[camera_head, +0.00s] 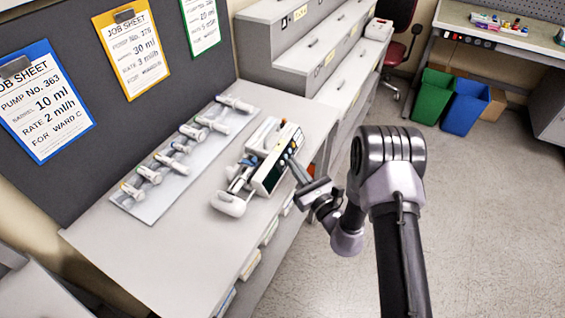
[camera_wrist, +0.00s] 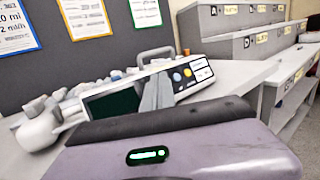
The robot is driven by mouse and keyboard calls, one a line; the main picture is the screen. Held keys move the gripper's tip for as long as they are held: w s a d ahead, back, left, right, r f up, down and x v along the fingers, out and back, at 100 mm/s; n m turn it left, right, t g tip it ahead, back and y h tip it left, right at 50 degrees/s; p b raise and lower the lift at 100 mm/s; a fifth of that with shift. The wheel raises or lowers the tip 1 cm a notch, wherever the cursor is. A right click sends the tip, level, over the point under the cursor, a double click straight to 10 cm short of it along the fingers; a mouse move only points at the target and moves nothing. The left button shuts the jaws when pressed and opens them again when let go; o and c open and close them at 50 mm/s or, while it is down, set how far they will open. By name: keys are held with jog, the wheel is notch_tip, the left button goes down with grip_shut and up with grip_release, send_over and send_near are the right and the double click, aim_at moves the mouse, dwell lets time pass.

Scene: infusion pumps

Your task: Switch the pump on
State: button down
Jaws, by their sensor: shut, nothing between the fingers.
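The infusion pump (camera_head: 259,176) lies on the grey bench, its front panel facing my arm. Its screen is dark in the wrist view (camera_wrist: 108,105).
A pale tray (camera_head: 150,207) with several syringes lies behind the pump. Job sheets on clipboards, one blue (camera_head: 43,105) and one yellow (camera_head: 133,48), hang on the dark back panel. Grey drawer units (camera_head: 300,50) stand beyond the bench. The floor at right is open.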

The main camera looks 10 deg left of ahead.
jog(key=shift+a, duration=0.1)
dwell(0.6)
jog(key=shift+w+a+f, duration=0.1)
jog(key=shift+a+f, duration=0.1)
jog(key=shift+a, duration=0.05)
jog(key=shift+a+f+b, duration=0.1)
jog(key=shift+a+b, duration=0.2)
dwell(0.5)
jog(key=shift+d, duration=0.15)
jog(key=shift+d+r, duration=0.3)
jog(key=shift+d, duration=0.2)
jog(key=d, duration=0.1)
jog(key=s+d+r, duration=0.1)
jog(key=d, duration=0.1)
jog(key=d+r, duration=0.1)
jog(key=shift+s+d, duration=0.2)
jog(key=shift+s, duration=0.1)
jog(key=shift+r, duration=0.1)
dwell(0.9)
